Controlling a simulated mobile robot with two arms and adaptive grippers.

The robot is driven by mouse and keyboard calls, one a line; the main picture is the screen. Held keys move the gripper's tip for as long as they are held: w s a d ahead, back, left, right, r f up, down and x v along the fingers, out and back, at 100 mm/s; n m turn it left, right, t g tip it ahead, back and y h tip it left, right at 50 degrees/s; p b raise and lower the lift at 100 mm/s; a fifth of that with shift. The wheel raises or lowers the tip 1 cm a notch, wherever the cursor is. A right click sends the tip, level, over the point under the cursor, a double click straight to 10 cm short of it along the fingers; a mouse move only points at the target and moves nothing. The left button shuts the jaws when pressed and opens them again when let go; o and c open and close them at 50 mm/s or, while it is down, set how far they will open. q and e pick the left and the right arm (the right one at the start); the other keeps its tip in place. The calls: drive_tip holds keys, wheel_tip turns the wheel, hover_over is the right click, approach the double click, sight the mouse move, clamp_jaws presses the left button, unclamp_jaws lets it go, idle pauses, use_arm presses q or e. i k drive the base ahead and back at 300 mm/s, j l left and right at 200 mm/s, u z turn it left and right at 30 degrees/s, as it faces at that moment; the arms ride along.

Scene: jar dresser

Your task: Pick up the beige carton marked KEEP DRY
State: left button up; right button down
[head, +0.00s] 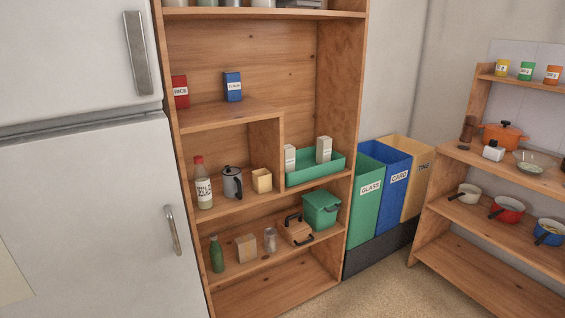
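No carton with a readable KEEP DRY mark shows in the head view. Two pale grey-beige cartons, a left one (290,159) and a right one (323,149), stand upright in a green tray (318,176) on the shelf unit's middle shelf. Both have small labels too small to read. A plain-looking light tan box (262,181) stands left of the tray on the same shelf. A browner beige box (246,248) stands on the shelf below. Neither of my grippers is in view.
A white fridge (75,200) stands left of the shelf unit (200,50). Bins (367,190) stand right. Floor (375,290) shows clear in front.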

sight(288, 149)
drive_tip(key=i+l+u, duration=0.5)
drive_tip(key=i+l, duration=0.2)
drive_tip(key=l, duration=0.2)
